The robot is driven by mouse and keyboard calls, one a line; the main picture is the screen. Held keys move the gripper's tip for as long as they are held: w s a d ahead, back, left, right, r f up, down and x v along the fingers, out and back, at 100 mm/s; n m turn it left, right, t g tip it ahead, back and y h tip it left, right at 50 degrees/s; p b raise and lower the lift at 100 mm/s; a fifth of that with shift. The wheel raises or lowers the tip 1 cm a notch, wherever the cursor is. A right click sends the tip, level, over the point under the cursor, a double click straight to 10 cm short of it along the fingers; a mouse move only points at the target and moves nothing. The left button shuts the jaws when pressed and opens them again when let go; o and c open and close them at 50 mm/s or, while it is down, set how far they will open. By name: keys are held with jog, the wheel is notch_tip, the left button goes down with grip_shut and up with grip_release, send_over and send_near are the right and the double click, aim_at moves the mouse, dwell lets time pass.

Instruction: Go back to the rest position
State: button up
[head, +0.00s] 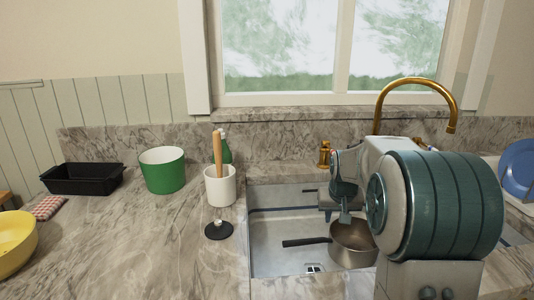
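My arm reaches over the sink (280,251) from the right of the head view. My gripper (344,217) points down just above a metal saucepan (352,254) and overlaps its far rim in the picture. Whether it touches the pan cannot be told. The finger gap is too small to make out, so open or shut is unclear. The saucepan stands upright in the sink, its dark handle pointing left. My arm hides part of the sink's right side.
A white crock (219,186) with a wooden utensil, a black sink stopper (218,230), a green pot (163,170), a black tray (82,179) and a yellow bowl (14,243) stand left. A gold faucet (414,80) rises behind my arm. A blue plate (518,168) stands right.

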jog(key=shift+n+g+y, duration=0.5)
jog(key=shift+n+g, duration=0.1)
jog(key=shift+n, duration=0.2)
jog(key=shift+s+a+r+p, duration=1.5)
jog(key=shift+s+a, duration=0.3)
jog(key=shift+s, duration=3)
jog(key=shift+s+a+r+p, duration=1.3)
jog(key=shift+s+a+r, duration=0.35)
jog(key=shift+s, duration=3.2)
jog(key=shift+s+a+r+p, duration=1.45)
jog(key=shift+s+a, duration=0.45)
jog(key=shift+s, duration=2.9)
